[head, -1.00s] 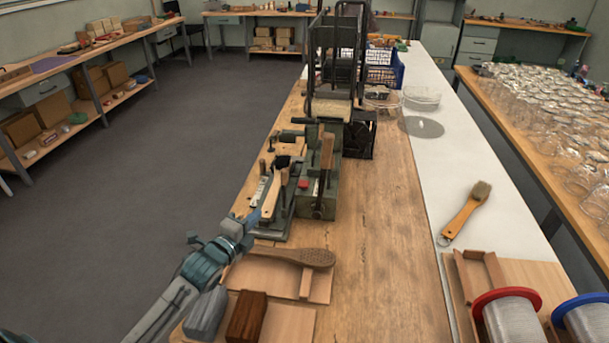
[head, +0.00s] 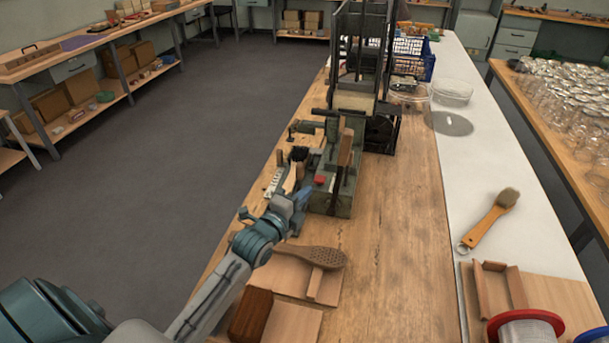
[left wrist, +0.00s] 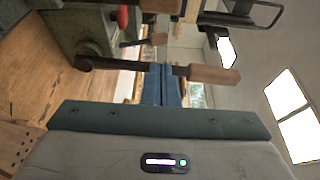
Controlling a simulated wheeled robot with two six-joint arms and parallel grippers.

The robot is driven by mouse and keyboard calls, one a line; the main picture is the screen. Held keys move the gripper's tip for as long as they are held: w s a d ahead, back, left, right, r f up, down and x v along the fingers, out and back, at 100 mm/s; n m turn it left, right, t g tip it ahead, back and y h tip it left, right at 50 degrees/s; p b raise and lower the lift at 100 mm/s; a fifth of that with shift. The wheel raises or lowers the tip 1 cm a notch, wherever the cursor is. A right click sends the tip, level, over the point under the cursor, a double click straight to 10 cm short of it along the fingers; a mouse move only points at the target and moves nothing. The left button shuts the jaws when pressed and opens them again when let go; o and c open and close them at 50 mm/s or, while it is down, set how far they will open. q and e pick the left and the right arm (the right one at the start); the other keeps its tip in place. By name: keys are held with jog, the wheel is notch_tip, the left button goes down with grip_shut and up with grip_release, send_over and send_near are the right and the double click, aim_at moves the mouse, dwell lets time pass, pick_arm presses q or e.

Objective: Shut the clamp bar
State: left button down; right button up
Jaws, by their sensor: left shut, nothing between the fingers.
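A green bench machine (head: 327,203) stands on the wooden bench, with a wood-handled lever (head: 346,148) upright on its near end. Left of it is a low fixture (head: 273,182) with a pale wooden piece (head: 291,178), partly hidden by my arm. I cannot tell for sure which part is the clamp bar. My left gripper (head: 304,196) is shut and empty, close to the machine's near left corner. In the left wrist view its blue fingers (left wrist: 161,86) are together, with the lever's wooden handle (left wrist: 213,74) beyond them; contact is unclear. My right gripper is not in view.
A perforated wooden brush head (head: 318,256) lies on a board, with a brown block (head: 250,315) in front. A black frame (head: 362,60) rises behind the machine. A brush (head: 490,220) lies on the white strip at right. The bench right of the machine is clear.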

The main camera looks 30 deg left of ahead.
aim_at(303, 176)
pick_arm(q)
jog(key=w+p, duration=0.2)
jog(key=w, duration=0.6)
jog(key=a, duration=0.1)
jog(key=s+a+p, duration=0.1)
jog(key=a, duration=0.1)
jog(key=shift+s+a+r+p, duration=0.1)
jog(key=shift+s+a+p, duration=0.1)
jog(key=shift+s+p, duration=0.15)
jog(key=shift+d, duration=0.1)
